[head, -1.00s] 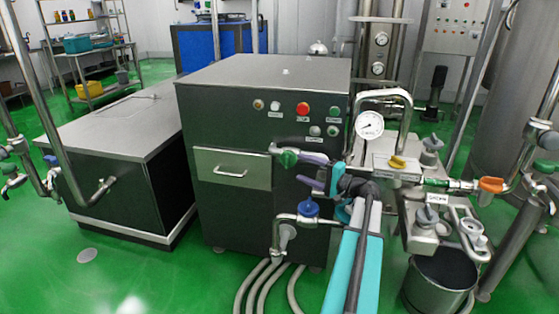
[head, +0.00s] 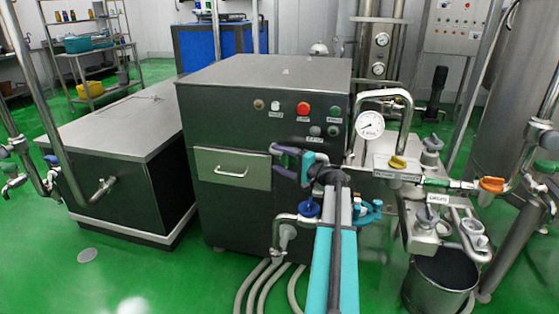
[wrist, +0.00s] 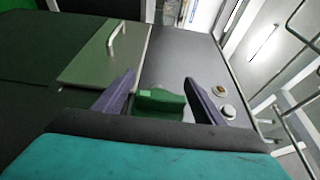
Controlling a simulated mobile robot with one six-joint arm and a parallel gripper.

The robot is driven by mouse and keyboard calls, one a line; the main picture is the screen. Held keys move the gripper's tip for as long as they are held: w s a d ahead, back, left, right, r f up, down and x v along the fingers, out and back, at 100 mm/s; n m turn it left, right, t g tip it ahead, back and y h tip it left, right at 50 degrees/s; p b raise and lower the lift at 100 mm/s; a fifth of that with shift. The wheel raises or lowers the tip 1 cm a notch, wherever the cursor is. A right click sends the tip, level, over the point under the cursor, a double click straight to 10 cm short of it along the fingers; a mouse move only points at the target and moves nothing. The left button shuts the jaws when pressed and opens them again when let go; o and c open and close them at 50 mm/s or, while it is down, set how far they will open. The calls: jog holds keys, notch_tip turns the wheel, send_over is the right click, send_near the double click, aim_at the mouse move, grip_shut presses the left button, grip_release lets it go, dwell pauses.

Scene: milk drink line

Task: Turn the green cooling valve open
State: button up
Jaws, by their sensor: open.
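The green cooling valve handle (wrist: 160,103) shows in the wrist view between the two purple fingers of my gripper (wrist: 160,80). The fingers are apart, one on each side of the handle, with a narrow gap visible on the right; contact on the left is unclear. In the head view my gripper (head: 279,161) is at the front of the dark cabinet (head: 270,205), right of its drawer. There the green handle is hidden behind the fingers and wrist.
A blue valve (head: 308,208) sits just below my gripper. A yellow valve (head: 397,162) and an orange valve (head: 491,185) are on the piping to the right. A pressure gauge (head: 370,125) stands above. A metal bucket (head: 440,280) is at lower right.

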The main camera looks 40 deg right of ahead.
jog(key=c, duration=1)
